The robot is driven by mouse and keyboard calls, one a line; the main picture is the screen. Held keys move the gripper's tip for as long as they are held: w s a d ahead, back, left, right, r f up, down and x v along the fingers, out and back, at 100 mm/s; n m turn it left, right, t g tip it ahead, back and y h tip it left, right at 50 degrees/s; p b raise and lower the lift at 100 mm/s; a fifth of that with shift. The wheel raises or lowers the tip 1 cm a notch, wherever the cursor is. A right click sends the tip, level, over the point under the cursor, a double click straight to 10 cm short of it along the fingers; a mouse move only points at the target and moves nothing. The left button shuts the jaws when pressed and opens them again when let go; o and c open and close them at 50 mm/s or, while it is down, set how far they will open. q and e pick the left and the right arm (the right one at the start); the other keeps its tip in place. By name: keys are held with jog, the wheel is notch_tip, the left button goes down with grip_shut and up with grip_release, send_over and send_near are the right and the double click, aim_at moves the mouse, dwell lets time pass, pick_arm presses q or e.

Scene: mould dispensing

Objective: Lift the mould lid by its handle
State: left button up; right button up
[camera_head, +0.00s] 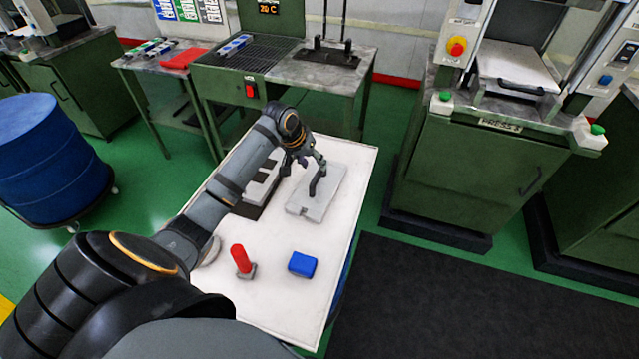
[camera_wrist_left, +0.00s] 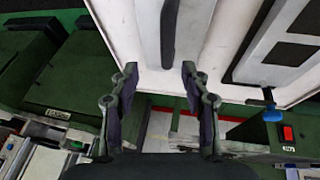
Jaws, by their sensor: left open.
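The mould lid (camera_head: 330,182) is a flat grey plate on the white table, with a dark bar handle (camera_head: 318,183) on top. In the left wrist view the handle (camera_wrist_left: 168,35) lies ahead of the fingers, roughly in line with the gap between them, on the pale lid (camera_wrist_left: 148,35). My left gripper (camera_head: 307,161) hangs over the far part of the lid, close to the handle. Its fingers (camera_wrist_left: 160,80) are apart with nothing between them. The open mould half (camera_head: 258,192), with dark recesses, lies left of the lid, partly hidden by my arm. My right gripper is out of view.
A red-handled tool (camera_head: 240,259) and a blue block (camera_head: 303,264) are on the near part of the white table (camera_head: 318,310). A green press (camera_head: 480,165) stands to the right, a bench with a grid (camera_head: 245,55) behind, and a blue drum (camera_head: 48,160) at left.

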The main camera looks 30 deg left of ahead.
aim_at(317, 174)
pick_arm(q)
jog(key=shift+w+a+f, duration=0.1)
jog(key=shift+w+f, duration=0.1)
jog(key=shift+f, duration=0.4)
jog(key=shift+w+a+f, duration=0.1)
jog(key=shift+w+f, duration=0.05)
jog(key=shift+f, duration=0.4)
jog(key=shift+w+f, duration=0.15)
jog(key=shift+f, duration=0.1)
jog(key=shift+w+f, duration=0.1)
jog(key=shift+f, duration=0.45)
jog(key=x, duration=0.3)
jog(key=shift+w+a+f, duration=0.1)
jog(key=shift+w+f, duration=0.05)
jog(key=shift+f, duration=0.25)
jog(key=shift+w+f, duration=0.1)
jog(key=shift+f, duration=0.05)
jog(key=shift+c, duration=0.2)
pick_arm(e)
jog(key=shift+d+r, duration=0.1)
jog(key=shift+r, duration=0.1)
pick_arm(q)
jog(key=c, duration=0.5)
grip_shut()
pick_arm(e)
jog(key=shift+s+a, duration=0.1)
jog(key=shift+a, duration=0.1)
